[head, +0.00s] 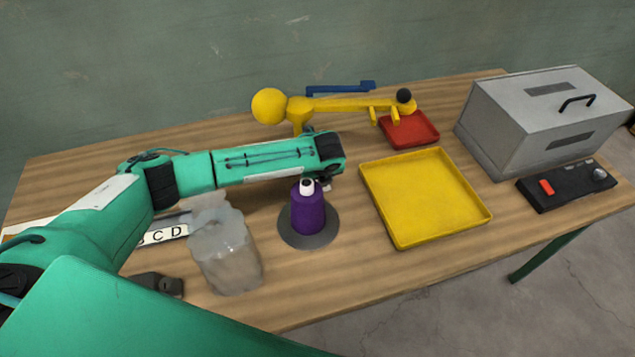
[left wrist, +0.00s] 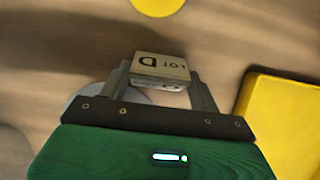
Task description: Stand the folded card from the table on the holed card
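The folded card (left wrist: 162,68), small and cream with "LOT D" printed on it, is between the two fingertips of my left gripper (left wrist: 163,82) in the left wrist view. The fingers bear on its two ends. In the head view my left gripper (head: 326,180) hangs over the table just behind and right of the purple spool, and the card is mostly hidden there. A white card strip with the letters C and D (head: 165,234) lies at the left, partly behind my left arm; it looks like the holed card, but I cannot make out its holes. My right gripper is not in view.
The purple spool (head: 307,212) stands on a grey disc (head: 295,237). A cloudy jar (head: 225,255) stands beside the card strip. A yellow tray (head: 470,218), red tray (head: 412,141), yellow stand (head: 345,105), grey metal box (head: 540,120) and black control box (head: 565,190) occupy the right and back.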

